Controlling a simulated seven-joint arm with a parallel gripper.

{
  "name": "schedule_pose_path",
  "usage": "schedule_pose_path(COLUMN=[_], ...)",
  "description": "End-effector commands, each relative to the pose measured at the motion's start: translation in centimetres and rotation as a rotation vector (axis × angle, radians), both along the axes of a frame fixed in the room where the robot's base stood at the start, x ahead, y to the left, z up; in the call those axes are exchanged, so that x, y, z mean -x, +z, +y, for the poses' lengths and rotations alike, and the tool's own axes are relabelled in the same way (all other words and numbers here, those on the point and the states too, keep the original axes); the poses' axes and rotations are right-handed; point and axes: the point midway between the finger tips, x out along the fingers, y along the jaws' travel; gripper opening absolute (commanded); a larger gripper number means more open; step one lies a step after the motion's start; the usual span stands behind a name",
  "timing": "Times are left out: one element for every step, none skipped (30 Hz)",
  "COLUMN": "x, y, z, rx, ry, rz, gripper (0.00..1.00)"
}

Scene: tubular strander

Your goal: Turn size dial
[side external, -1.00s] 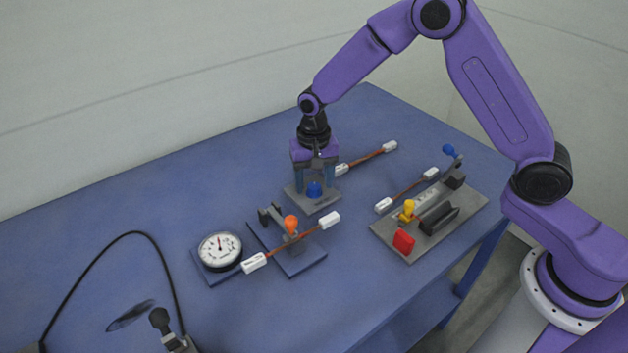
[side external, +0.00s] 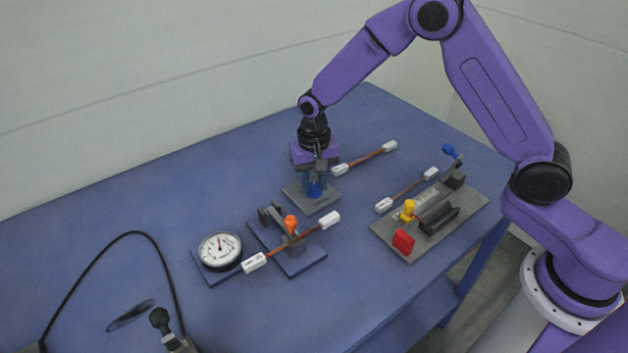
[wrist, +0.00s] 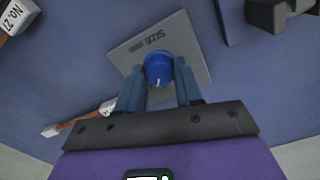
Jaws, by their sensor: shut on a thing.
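The size dial is a blue round knob (wrist: 158,68) with a white pointer mark, on a grey plate (wrist: 198,58) lettered SIZE. In the side external view the blue knob (side external: 315,190) shows low between my fingers, and its plate (side external: 325,203) lies flat on the table. My gripper (wrist: 160,75) points down over the plate and is shut on the knob, one blue finger on each side. The pointer mark faces toward my wrist in the wrist view.
A dial gauge (side external: 220,250) and a fixture with an orange knob (side external: 291,224) stand at front left. A grey fixture with a red block (side external: 403,241) and yellow knob (side external: 408,210) stands right. A white-ended cable (side external: 365,158) lies behind my gripper. Table is clear at back left.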

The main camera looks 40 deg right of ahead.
Motion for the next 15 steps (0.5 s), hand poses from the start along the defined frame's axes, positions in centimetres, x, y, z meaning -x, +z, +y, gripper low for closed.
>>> schedule_pose_path(x=[-0.02,-0.02,-0.01,0.0,0.01,0.0,-0.01,-0.01,0.0,0.01,0.01,0.0,-0.01,-0.01,-0.02], y=[0.04,0.04,0.04,0.04,0.04,0.04,0.04,0.04,0.04,0.04,0.04,0.04,0.04,0.05,0.05], z=[0.0,0.0,0.02,0.04,0.04,0.01,-0.01,-0.01,0.0,0.01,0.03,0.01,0.0,0.0,-0.01], rx=[-0.001,-0.001,-0.001,0.0,0.0,0.0,0.0,0.0,0.0,0.0,0.0,0.0,0.0,0.0,0.0], ry=[0.026,0.045,0.073,0.096,0.121,0.154,0.181,0.208,0.246,0.275,0.304,0.341,0.37,0.398,0.436], rz=[0.0,0.0,0.0,0.0,0.0,0.0,0.0,0.0,0.0,0.0,0.0,0.0,0.0,0.0,0.0], gripper=[0.05,0.05,0.05,0.05,0.05,0.05,0.05,0.05,0.05,0.05,0.05,0.05,0.05,0.05,0.05])
